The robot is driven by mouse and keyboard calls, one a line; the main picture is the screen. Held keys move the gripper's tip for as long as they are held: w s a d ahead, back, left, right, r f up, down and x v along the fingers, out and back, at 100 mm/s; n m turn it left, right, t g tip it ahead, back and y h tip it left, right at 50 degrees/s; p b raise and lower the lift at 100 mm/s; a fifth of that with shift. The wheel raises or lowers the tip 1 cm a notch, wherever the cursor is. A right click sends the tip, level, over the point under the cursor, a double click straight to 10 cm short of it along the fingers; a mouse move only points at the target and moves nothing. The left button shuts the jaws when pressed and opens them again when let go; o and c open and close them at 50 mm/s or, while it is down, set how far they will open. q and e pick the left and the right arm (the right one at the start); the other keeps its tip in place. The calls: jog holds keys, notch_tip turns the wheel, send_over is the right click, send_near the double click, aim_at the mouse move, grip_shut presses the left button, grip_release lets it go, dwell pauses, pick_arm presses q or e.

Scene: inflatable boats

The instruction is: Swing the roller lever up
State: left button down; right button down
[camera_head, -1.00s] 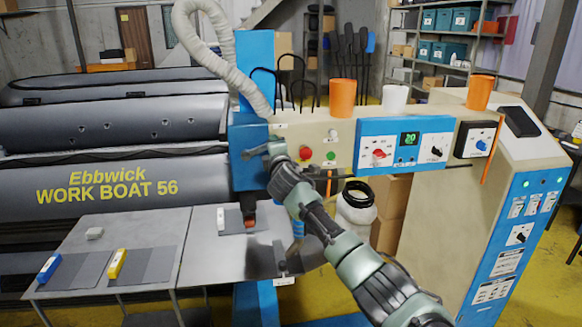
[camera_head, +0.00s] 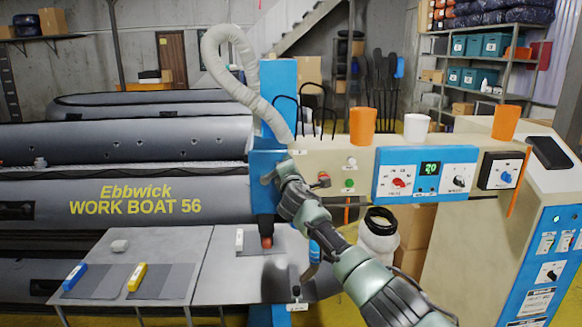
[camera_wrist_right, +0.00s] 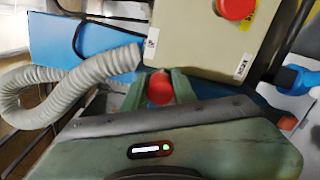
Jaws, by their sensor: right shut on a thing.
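My right gripper (camera_head: 272,172) reaches in from the lower right, in front of the blue column (camera_head: 282,90) at the left end of the control panel. In the right wrist view its two green fingers (camera_wrist_right: 160,92) are closed around a red knob (camera_wrist_right: 160,88), which looks like the roller lever's end. The rest of the lever is hidden behind my gripper. Below it, a small orange-red tip (camera_head: 266,241) at the foot of the blue head is just above the grey worktable (camera_head: 215,290). My left gripper is not in view.
The cream panel carries a red button (camera_head: 323,180), a green button (camera_head: 348,184) and a blue dial plate (camera_head: 425,174). Orange cups (camera_head: 363,126) and a white cup (camera_head: 417,128) stand on top. A ribbed hose (camera_head: 225,85) loops beside the column. A white container (camera_head: 378,236) stands below.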

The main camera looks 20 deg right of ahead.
jog(key=c, duration=1.3)
grip_release()
jog(key=shift+r, duration=0.1)
jog(key=shift+o, duration=0.8)
jog(key=shift+w+a, duration=0.1)
jog(key=b+v, duration=0.2)
jog(key=v, duration=0.5)
jog(key=shift+s, duration=0.4)
